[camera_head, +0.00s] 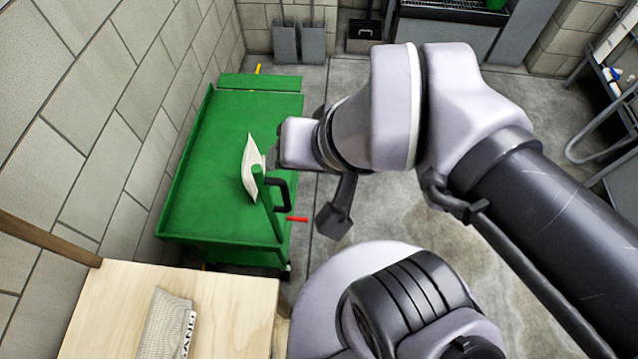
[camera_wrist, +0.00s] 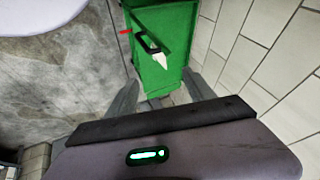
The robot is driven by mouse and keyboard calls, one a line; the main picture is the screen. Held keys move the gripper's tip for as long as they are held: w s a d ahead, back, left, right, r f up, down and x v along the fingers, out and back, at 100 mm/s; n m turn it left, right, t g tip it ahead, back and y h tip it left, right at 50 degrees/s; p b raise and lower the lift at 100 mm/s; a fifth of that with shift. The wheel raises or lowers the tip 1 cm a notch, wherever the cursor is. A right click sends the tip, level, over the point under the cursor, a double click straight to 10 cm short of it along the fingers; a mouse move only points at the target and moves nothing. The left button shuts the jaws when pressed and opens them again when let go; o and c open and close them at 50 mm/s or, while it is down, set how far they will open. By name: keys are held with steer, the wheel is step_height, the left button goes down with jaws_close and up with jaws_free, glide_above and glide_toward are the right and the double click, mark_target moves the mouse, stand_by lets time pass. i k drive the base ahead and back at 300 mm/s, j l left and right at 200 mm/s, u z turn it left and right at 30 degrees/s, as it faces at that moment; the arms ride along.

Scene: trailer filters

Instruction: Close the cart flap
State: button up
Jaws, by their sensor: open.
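The green cart (camera_head: 205,165) stands along the block wall on the left; its bed also shows at the top of the wrist view (camera_wrist: 178,20). A narrow green flap (camera_head: 262,83) lies across its far end, split from the bed by a dark line and looking roughly flat. In the wrist view, a green strip (camera_wrist: 158,103) at the cart's end shows between the fingers. My gripper (camera_wrist: 161,96) is open and empty, its two grey fingers spread over that end. Contact cannot be told. In the head view my arm hides most of the gripper.
A whitish packet (camera_head: 250,165) is on the cart beside a black handle (camera_head: 280,192). A red lever (camera_head: 297,219) sticks out at the cart's right side. A wooden table (camera_head: 110,305) with a grey packet (camera_head: 165,325) is nearby. The floor (camera_head: 330,85) right of the cart is clear.

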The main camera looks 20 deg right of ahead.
mark_target(229, 81)
steer(key=i+l+u, duration=0.6)
steer(key=l, duration=0.4)
steer(key=i+l+u, duration=0.25)
steer(key=i+l, duration=0.15)
steer(key=l, duration=0.25)
steer(key=i+l+u, duration=0.3)
steer(key=l, duration=0.35)
steer(key=l+u, duration=0.3)
steer(key=l, duration=0.35)
steer(key=i+l+u, duration=0.15)
steer(key=l+u, duration=0.15)
steer(key=l, duration=0.45)
steer(key=l+u, duration=0.25)
steer(key=l, duration=0.5)
